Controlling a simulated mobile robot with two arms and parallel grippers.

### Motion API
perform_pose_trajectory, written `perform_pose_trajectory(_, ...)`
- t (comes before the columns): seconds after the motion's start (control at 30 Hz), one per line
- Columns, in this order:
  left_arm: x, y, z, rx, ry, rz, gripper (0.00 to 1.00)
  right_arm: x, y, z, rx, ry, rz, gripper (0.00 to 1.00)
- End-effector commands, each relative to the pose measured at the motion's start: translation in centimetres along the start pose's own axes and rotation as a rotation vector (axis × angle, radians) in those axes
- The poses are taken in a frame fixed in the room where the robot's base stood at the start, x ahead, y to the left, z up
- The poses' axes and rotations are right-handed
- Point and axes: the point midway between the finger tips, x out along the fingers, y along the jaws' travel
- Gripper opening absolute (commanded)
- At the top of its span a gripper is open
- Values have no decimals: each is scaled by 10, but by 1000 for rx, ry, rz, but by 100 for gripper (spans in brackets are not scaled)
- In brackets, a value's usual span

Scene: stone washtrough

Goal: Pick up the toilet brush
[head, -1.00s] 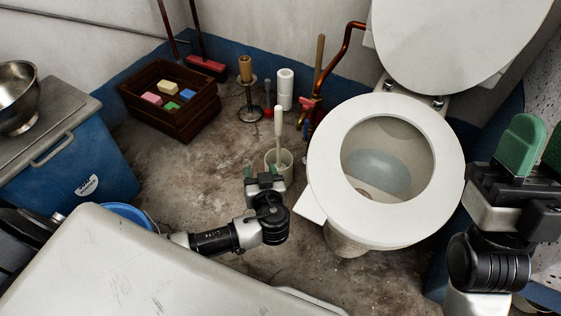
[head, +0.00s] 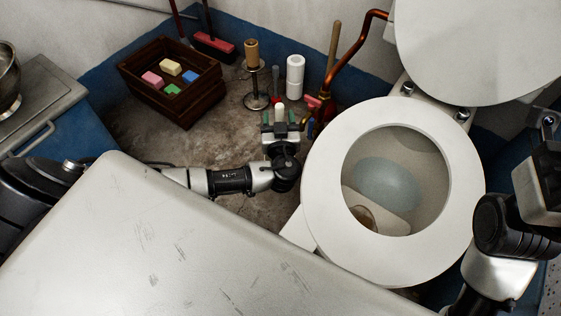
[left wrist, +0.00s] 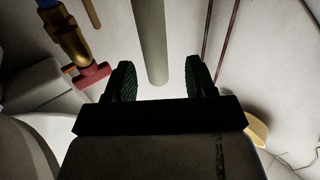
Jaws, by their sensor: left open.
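The toilet brush (head: 280,108) shows in the head view only as the pale top of its upright handle. Its lower part and its holder are hidden behind my left gripper and arm. My left gripper (head: 279,120) is open, with its green fingertips on either side of the handle. In the left wrist view the pale handle (left wrist: 150,35) stands between the two open dark fingers (left wrist: 160,78), with gaps on both sides; it looks nearer the left finger. My right arm is at the right edge of the head view, and its fingertips are out of frame.
The toilet (head: 315,195) stands close to the right of my left gripper. Behind are a paper roll stand (head: 256,85), a white roll (head: 295,75) and a copper pipe (head: 350,50). A wooden crate (head: 185,108) of coloured blocks stands at back left. A pale worktop (head: 150,240) fills the foreground.

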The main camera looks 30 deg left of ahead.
Motion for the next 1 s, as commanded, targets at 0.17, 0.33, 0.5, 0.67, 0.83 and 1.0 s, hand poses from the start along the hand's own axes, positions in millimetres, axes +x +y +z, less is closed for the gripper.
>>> perform_pose_trajectory(0.17, 28, 3, 5, 1, 5, 0, 56, 4, -2, -4, -6, 49, -18, 39)
perform_pose_trajectory(0.33, 43, 2, 4, 0, 1, -1, 56, 10, -2, -6, -9, 66, -26, 39)
perform_pose_trajectory(0.5, 44, 3, 2, 0, -1, -1, 56, 11, -2, -6, -9, 67, -26, 39)
perform_pose_trajectory(0.67, 44, 3, 2, 0, -1, -1, 42, 11, -2, -6, -9, 66, -26, 39)
perform_pose_trajectory(0.83, 44, 3, 2, 0, -1, -1, 16, 11, -2, -5, -9, 66, -26, 39)
perform_pose_trajectory(1.0, 44, 3, 2, 0, -1, -1, 0, 11, -2, -5, -9, 66, -26, 39)
